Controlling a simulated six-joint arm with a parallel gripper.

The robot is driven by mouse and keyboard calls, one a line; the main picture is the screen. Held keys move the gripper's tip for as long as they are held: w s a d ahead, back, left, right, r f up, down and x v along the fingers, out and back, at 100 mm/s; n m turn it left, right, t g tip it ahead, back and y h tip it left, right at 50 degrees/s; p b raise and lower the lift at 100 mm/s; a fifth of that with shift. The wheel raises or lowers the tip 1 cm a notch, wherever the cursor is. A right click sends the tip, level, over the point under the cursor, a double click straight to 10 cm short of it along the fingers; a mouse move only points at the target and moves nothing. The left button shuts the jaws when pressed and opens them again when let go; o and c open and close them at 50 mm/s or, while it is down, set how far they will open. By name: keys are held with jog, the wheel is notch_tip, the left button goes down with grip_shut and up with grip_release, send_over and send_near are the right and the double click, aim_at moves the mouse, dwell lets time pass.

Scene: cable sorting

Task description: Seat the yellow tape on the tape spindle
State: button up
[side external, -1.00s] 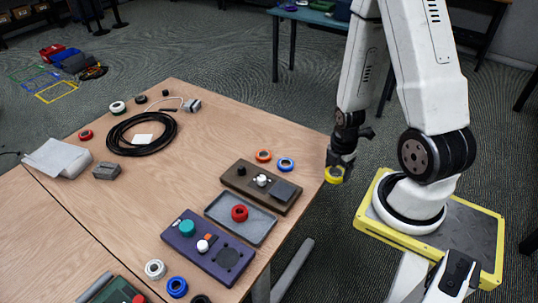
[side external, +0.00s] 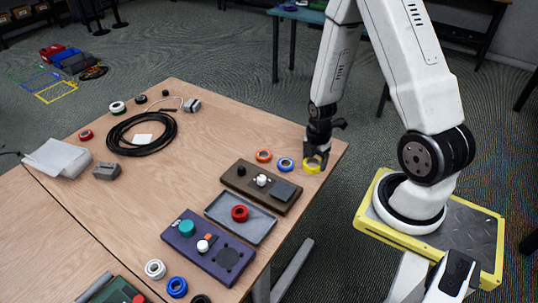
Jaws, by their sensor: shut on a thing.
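My gripper (side external: 317,152) is shut on the yellow tape (side external: 312,168), a small ring held at the fingertips with the gripper pointing down. It is over the table's right end, just right of the blue tape roll; its height above the table is hard to tell. A brown board (side external: 235,187) to the left bears a short white peg (side external: 262,180), a dark knob and a grey pad. The white peg looks bare and may be the tape spindle; I cannot tell for sure. The yellow tape is apart from this board.
A blue roll (side external: 286,164) and an orange roll (side external: 263,156) lie behind the board. A grey tray (side external: 222,215) holds a red roll (side external: 240,213). A purple panel (side external: 190,245) is nearer. A black cable coil (side external: 112,147) lies at the back left. The table's middle is clear.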

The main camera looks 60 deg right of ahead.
jog(key=w+a+n, duration=0.1)
jog(key=w+a, duration=0.1)
jog(key=w, duration=0.5)
jog(key=w+a+f+n, duration=0.1)
jog(key=w+a, duration=0.1)
jog(key=w, duration=0.5)
jog(key=w+a+n, duration=0.1)
jog(key=w+a, duration=0.2)
jog(key=w, duration=0.4)
jog(key=shift+w+f, duration=0.3)
jog(key=shift+f, duration=0.1)
jog(key=shift+f, duration=0.15)
jog(key=shift+f, duration=1.3)
jog(key=shift+f, duration=1.75)
jog(key=o, duration=1.1)
